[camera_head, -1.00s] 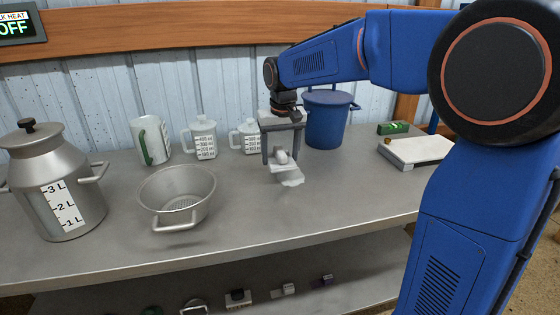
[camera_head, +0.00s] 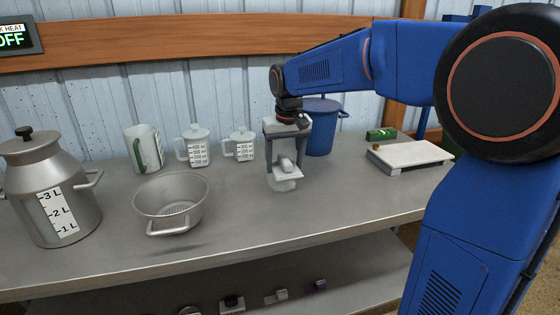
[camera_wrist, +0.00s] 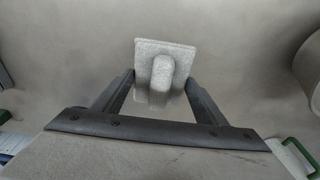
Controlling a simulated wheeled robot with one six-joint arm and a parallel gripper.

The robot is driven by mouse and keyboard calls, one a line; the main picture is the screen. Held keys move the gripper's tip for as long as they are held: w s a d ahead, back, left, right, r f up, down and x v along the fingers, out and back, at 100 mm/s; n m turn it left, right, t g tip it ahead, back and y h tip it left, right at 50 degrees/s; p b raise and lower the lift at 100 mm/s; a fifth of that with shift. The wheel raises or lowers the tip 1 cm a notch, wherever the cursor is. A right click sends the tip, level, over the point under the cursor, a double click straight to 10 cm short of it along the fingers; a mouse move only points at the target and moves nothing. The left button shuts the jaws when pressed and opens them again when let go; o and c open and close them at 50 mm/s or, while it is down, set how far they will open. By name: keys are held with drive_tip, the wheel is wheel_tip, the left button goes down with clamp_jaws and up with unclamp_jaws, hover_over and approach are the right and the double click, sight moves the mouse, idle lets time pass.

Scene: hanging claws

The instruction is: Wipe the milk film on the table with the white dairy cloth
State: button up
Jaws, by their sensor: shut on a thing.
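My gripper (camera_head: 287,160) is shut on the white dairy cloth (camera_head: 286,173), which looks like a flat pale pad with a raised grip. It is held low over the table (camera_head: 330,205); I cannot tell if it touches. The wrist view shows the cloth (camera_wrist: 180,55) between the two fingers of my gripper (camera_wrist: 160,85). A faint whitish patch, seemingly the milk film (camera_head: 283,186), shows at the near edge of the cloth. The rest of it is hidden under the cloth, and I cannot make it out in the wrist view.
A metal colander (camera_head: 171,203) and a milk can (camera_head: 50,195) stand to the left. White measuring jugs (camera_head: 194,150) stand along the back. A blue bucket (camera_head: 321,135) is close behind my gripper. A white-topped slab (camera_head: 410,154) lies at right. The front middle is clear.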

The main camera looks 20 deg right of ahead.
sight(281, 188)
drive_tip(key=shift+f, duration=2.7)
drive_tip(key=shift+a+f, duration=0.1)
drive_tip(key=shift+a, duration=1.5)
drive_tip(key=shift+f, duration=0.3)
drive_tip(key=shift+d, duration=0.1)
drive_tip(key=shift+d+r, duration=0.1)
drive_tip(key=shift+d, duration=0.6)
drive_tip(key=shift+d, duration=0.15)
